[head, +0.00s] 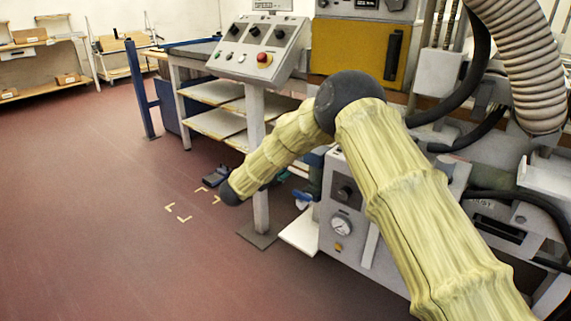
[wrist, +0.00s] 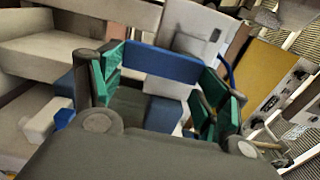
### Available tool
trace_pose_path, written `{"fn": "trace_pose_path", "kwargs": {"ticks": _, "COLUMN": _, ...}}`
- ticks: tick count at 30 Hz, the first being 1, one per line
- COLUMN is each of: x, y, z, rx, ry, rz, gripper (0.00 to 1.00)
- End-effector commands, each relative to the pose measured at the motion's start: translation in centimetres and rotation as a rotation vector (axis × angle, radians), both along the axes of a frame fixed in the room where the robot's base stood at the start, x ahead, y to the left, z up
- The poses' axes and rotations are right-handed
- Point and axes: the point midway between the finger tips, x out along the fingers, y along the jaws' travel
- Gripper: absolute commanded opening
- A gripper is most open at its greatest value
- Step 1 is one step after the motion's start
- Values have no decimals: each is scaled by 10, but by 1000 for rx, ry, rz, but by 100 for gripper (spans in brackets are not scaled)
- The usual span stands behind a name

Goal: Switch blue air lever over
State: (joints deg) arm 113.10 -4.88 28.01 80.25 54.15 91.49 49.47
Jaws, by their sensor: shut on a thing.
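My gripper (wrist: 162,72) shows in the wrist view with its green pads at either end of a blue bar. The bar looks like the blue air lever (wrist: 162,64), and the gripper is shut on it. Behind the lever is a pale grey body with blue-grey blocks. In the head view, a blue part, likely the lever (head: 313,160), shows left of the grey machine's gauge panel, below my elbow. My forearm largely hides my gripper there. The lever's exact angle cannot be told.
A gauge panel (head: 341,226) with a round dial and knob stands right of the lever. A control box (head: 258,48) with a red button stands on a post (head: 258,150) close to my forearm. Shelves (head: 215,92) are behind. The red floor at left is clear.

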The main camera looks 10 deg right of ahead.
Motion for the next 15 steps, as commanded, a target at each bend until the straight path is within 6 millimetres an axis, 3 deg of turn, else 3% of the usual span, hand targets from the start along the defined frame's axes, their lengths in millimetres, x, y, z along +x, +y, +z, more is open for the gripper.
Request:
{"fn": "trace_pose_path", "kwargs": {"ticks": 5, "x": -1, "y": 0, "z": -2, "rx": 1, "ry": 1, "rz": 0, "gripper": 32}}
{"fn": "trace_pose_path", "kwargs": {"ticks": 6, "x": -1, "y": 0, "z": -2, "rx": 1, "ry": 1, "rz": 0, "gripper": 78}}
{"fn": "trace_pose_path", "kwargs": {"ticks": 9, "x": -1, "y": 0, "z": -2, "rx": 1, "ry": 2, "rz": 0, "gripper": 96}}
{"fn": "trace_pose_path", "kwargs": {"ticks": 15, "x": 0, "y": 0, "z": -1, "rx": 1, "ry": 1, "rz": -1, "gripper": 96}}
